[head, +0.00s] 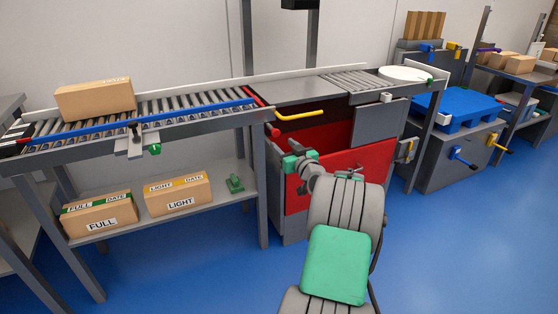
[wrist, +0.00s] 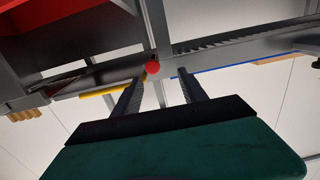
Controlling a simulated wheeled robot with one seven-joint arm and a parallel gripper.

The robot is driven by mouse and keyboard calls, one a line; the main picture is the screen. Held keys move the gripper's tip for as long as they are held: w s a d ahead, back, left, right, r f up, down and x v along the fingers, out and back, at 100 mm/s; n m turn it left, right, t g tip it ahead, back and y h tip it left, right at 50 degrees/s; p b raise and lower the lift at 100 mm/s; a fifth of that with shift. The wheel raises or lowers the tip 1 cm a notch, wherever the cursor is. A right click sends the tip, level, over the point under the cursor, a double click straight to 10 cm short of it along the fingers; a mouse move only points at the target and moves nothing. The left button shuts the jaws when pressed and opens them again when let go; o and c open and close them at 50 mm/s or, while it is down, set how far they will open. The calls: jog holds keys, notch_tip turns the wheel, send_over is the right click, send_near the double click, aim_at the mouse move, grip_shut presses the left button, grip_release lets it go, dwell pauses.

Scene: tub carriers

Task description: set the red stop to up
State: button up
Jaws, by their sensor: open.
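A red bar (head: 254,97) lies across the right end of the roller conveyor, at about the height of the rollers; I cannot tell whether it is raised or lowered. A round red knob (head: 274,131) shows just below that end, at the front by the grey post. The knob also shows in the wrist view (wrist: 152,67), ahead of my gripper, between the fingertip lines and closer to the left finger. My gripper (wrist: 162,74) is open and empty. In the head view my gripper (head: 292,150) is just below and right of the knob; contact cannot be told.
A yellow handle (head: 300,115) sticks out close to the right of the knob. A red panel (head: 365,165) stands behind my arm. A cardboard box (head: 95,99) sits on the rollers; two more boxes are on the shelf (head: 222,186) below. Blue floor is open at right.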

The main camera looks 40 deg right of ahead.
aim_at(277, 133)
jog(key=x, duration=0.2)
jog(key=d+x, duration=0.1)
jog(key=x, duration=0.2)
jog(key=b+x, duration=0.1)
jog(key=x, duration=0.1)
jog(key=shift+d+r, duration=0.1)
jog(key=shift+d, duration=0.25)
jog(key=shift+c, duration=0.2)
grip_shut()
jog(key=shift+r, duration=0.1)
dwell(0.8)
